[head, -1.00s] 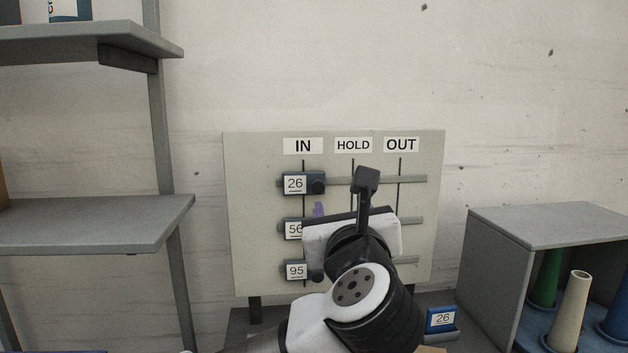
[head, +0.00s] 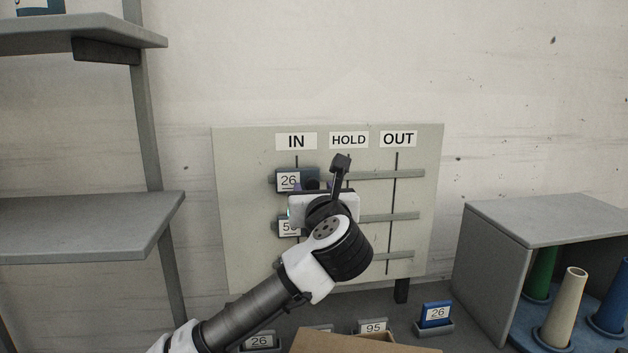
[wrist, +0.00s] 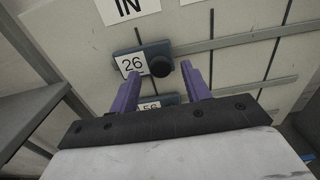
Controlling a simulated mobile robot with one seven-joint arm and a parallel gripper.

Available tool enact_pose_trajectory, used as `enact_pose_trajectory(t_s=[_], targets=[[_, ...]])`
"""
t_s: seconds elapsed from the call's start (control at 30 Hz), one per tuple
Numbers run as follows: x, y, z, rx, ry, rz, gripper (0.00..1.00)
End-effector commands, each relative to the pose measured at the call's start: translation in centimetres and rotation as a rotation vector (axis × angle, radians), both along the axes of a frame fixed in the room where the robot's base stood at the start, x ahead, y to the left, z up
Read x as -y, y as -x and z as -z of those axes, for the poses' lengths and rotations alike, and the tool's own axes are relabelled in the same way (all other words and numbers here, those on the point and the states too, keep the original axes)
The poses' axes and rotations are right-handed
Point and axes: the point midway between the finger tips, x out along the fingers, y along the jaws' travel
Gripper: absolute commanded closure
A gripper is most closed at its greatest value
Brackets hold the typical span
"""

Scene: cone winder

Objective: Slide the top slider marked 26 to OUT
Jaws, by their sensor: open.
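The top slider marked 26 (head: 288,181) is a dark blue block with a white label and a black round knob. It sits on the top rail at the IN line of the pale board (head: 240,220). In the wrist view the slider (wrist: 132,64) and its knob (wrist: 160,66) show just beyond my gripper (wrist: 159,82). The purple fingers are open, one on each side of the knob in that picture; I cannot tell whether they touch it. In the head view my gripper (head: 312,187) is mostly hidden behind my wrist. The OUT label (head: 398,139) is at the board's upper right.
The slider marked 56 (head: 287,228) is on the middle rail below, partly hidden; my arm hides the 95 slider. The top rail (head: 385,174) is clear toward OUT. Shelves (head: 80,225) stand left, and a grey cubby with cones (head: 540,220) stands right.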

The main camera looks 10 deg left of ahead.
Motion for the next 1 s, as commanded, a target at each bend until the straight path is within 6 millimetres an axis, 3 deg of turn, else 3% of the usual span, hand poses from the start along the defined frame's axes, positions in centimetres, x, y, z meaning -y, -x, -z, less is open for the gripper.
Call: enact_pose_trajectory(t_s=[0.2,0.5,0.83,1.0], targets=[[-0.7,-1.6,0.0,-0.001,0.000,0.000,0.53],[-0.7,-1.7,0.0,0.001,0.000,0.001,0.54],[-0.7,-1.7,0.0,0.000,0.000,0.001,0.97],[-0.7,-1.7,0.0,0.000,0.000,0.000,1.00]])
